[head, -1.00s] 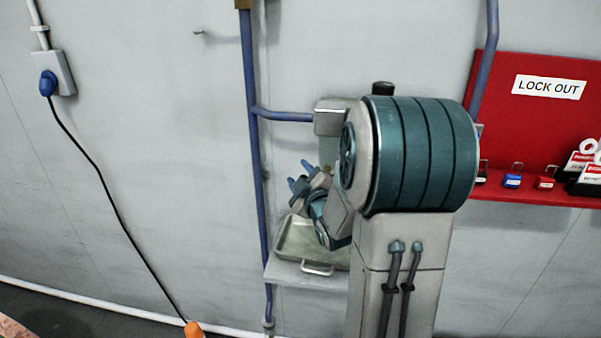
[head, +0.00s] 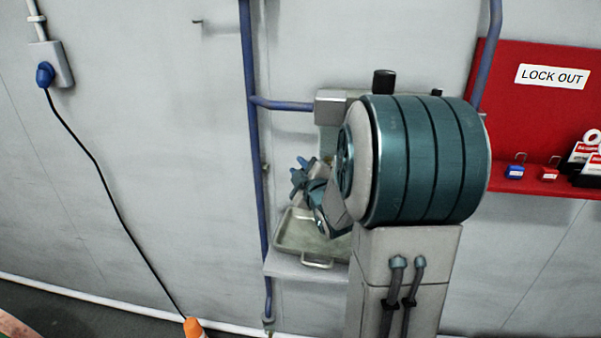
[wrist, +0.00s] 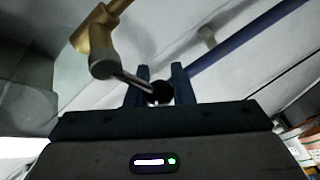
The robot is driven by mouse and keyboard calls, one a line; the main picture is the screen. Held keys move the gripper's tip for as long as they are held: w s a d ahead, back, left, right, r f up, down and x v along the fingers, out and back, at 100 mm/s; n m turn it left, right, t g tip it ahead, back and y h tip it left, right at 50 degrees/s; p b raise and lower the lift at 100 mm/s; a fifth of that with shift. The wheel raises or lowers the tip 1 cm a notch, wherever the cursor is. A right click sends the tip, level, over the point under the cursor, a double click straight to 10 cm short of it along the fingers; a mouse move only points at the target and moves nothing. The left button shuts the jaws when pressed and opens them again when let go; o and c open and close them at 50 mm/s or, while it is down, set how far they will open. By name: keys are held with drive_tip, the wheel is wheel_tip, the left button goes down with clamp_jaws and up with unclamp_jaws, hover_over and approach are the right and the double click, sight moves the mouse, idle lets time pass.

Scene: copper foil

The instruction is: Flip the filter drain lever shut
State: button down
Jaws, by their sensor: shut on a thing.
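The hub joins a brass fitting (wrist: 95,32). The knob is between the two dark blue fingers of my gripper (wrist: 160,88), which is shut on the lever at its knob end. In the head view my gripper (head: 302,176) is small, beside the filter above a tray. The filter's grey head (head: 330,106) shows at the end of a blue pipe. My arm hides much of the filter, and I cannot make out the lever there.
A pale tray (head: 288,243) with a handle sits on a small shelf below the filter. A blue vertical pipe (head: 254,150) runs close on the left. A red lockout board (head: 530,125) with several padlocks hangs at the right. The wall farther left is mostly clear.

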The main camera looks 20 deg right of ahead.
drive_tip(key=c, duration=1.3)
unclamp_jaws()
drive_tip(key=shift+o, duration=0.2)
drive_tip(key=shift+s, duration=0.1)
drive_tip(key=s+a+b, duration=0.1)
drive_tip(key=s+b, duration=0.7)
drive_tip(key=s, duration=0.5)
drive_tip(key=shift+s+r, duration=0.35)
drive_tip(key=shift+a, duration=0.1)
